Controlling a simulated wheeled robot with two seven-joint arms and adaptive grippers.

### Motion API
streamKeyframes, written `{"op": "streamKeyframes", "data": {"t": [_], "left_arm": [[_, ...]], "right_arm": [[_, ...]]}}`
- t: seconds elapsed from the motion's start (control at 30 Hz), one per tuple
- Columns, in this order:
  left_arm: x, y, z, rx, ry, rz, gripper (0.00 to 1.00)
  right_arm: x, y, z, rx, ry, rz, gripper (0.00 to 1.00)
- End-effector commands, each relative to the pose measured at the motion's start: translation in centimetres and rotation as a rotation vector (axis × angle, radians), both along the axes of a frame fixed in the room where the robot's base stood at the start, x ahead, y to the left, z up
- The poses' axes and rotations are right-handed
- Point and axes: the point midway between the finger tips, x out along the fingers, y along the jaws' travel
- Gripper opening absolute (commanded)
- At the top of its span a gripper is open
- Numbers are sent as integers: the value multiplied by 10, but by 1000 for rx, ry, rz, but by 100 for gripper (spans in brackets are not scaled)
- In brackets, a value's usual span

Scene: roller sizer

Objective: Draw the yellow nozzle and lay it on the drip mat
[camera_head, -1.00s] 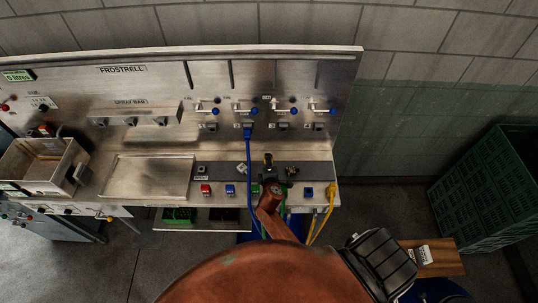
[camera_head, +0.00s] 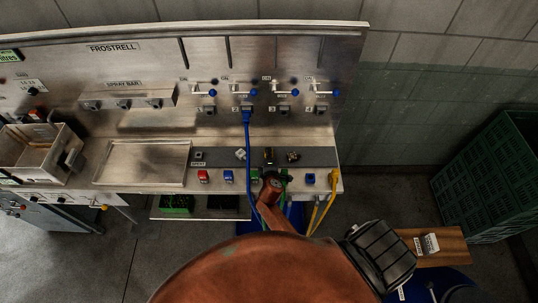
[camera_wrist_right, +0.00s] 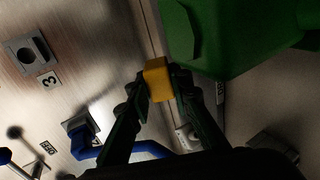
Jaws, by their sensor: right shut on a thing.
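The yellow nozzle (camera_wrist_right: 157,80) is between the fingertips of my right gripper (camera_wrist_right: 168,90) in the right wrist view, and the fingers are shut on it. In the head view my right gripper (camera_head: 269,168) is over the bench, partly hidden by my own orange arm. A bit of yellow shows there at its tip. A long dark grey strip (camera_head: 322,157) on the bench looks like the drip mat. The gripper tip overlaps it in the picture; I cannot tell whether the nozzle touches it. My left gripper is not in view.
Small fittings (camera_head: 241,154) lie on the strip. A blue hose (camera_head: 249,160) hangs beside the gripper, and a yellow hose (camera_head: 326,199) hangs at the right. A large green body (camera_wrist_right: 225,35) is close in the wrist view.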

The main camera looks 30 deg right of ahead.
Motion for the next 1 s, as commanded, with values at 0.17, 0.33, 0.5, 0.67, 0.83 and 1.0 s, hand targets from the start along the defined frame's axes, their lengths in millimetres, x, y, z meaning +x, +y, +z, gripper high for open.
{"op": "streamKeyframes", "data": {"t": [0.17, 0.33, 0.5, 0.67, 0.83, 1.0], "left_arm": [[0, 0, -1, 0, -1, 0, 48], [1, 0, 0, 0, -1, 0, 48], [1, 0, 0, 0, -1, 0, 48], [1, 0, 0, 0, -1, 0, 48], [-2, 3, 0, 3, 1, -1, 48], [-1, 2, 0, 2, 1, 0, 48]], "right_arm": [[0, 0, 0, 0, -1, 0, 0], [0, 0, 0, 0, -1, 0, 24], [0, 0, 0, 0, -1, 0, 36], [0, 0, 0, 0, 0, 0, 40], [-1, 1, 0, 0, 0, 0, 40], [-16, 8, 7, 1, 0, 0, 40]]}}
